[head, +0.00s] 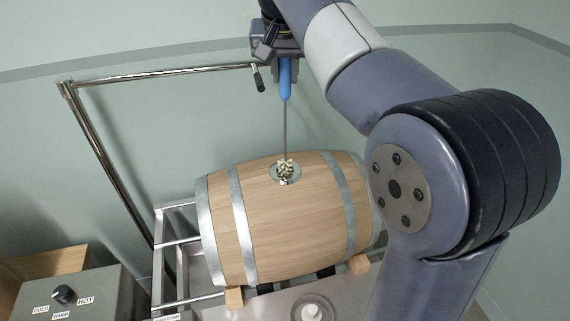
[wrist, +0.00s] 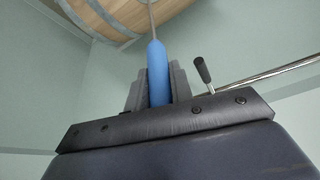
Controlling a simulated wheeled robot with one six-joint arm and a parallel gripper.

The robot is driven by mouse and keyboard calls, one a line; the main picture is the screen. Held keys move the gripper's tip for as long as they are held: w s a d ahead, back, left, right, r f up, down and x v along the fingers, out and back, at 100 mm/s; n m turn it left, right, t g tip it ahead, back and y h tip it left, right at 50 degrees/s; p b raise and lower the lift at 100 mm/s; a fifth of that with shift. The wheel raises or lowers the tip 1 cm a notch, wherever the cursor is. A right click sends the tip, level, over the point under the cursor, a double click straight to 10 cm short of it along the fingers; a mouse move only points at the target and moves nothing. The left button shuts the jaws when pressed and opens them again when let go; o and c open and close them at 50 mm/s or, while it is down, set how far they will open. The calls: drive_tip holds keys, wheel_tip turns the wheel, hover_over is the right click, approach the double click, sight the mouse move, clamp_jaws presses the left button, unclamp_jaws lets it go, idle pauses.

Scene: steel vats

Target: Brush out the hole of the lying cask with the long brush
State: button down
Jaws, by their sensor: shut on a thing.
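The wooden cask (head: 290,225) with metal hoops lies on its side on a steel rack in the head view. Its hole (head: 284,173), ringed by a metal plate, faces up. The long brush (head: 285,120) hangs upright, blue handle at the top, thin rod below, with a pale bristle head at the hole. I cannot tell how deep the bristles reach; much of the head shows above the plate. My gripper (head: 287,75) is shut on the blue handle above the cask. The wrist view shows the blue handle (wrist: 157,75) between my gripper's fingers (wrist: 157,90), with part of the cask (wrist: 150,20) beyond.
A steel pipe frame (head: 165,74) with a black-handled lever (head: 258,78) stands behind, close left of my gripper. A control box (head: 75,298) with a COLD/WARM/HOT knob is at lower left. A round white-centred fitting (head: 312,311) sits in front of the cask.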

wheel_tip(320, 180, up, 2)
drive_tip(key=shift+r+p, duration=0.1)
drive_tip(key=shift+p, duration=0.6)
drive_tip(key=shift+f+b, duration=1.6)
drive_tip(key=shift+f, duration=0.75)
wheel_tip(320, 180, up, 3)
drive_tip(key=p, duration=0.3)
drive_tip(key=shift+r, duration=4.75)
